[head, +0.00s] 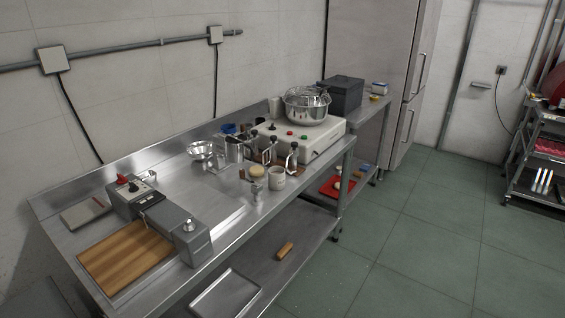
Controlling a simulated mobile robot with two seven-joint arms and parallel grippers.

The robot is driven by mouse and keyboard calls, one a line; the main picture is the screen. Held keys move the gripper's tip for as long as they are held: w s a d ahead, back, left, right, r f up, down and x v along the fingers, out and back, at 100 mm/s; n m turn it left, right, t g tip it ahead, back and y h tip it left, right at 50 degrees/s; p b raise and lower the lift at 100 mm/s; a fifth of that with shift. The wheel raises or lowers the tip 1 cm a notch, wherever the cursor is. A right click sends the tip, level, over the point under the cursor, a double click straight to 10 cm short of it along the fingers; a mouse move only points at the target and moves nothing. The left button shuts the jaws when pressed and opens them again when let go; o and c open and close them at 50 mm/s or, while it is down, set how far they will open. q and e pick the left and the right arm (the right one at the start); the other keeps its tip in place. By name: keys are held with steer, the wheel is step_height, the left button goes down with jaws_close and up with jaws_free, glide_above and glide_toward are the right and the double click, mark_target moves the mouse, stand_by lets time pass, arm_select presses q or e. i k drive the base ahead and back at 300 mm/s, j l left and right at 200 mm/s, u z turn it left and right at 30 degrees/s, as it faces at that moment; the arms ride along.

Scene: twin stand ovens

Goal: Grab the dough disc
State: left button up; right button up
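A small beige round piece (257,171), which looks like the dough disc, is on the steel worktable (205,205). Neither of my grippers shows in the head view.
A grey machine (178,222) and a wooden board (125,257) occupy the table's left end. A mixing bowl (307,105) sits on a white appliance (318,137) at the right end. A red tray (329,187) is lower right. Green floor (420,220) in front is clear.

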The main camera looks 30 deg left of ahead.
mark_target(255, 171)
steer(key=i+u, duration=0.2)
steer(key=i, duration=0.2)
steer(key=i+l+u, duration=0.2)
steer(key=i, duration=0.2)
steer(key=i+l+u, duration=0.35)
steer(key=i+u, duration=0.15)
steer(key=u, duration=0.2)
steer(key=i+l+u, duration=0.2)
steer(key=u, duration=0.2)
steer(key=i+l+u, duration=0.15)
steer(key=u, duration=0.3)
steer(key=i+l+u, duration=0.15)
steer(key=l+u, duration=0.55)
steer(key=u, duration=0.15)
steer(key=i+l, duration=0.05)
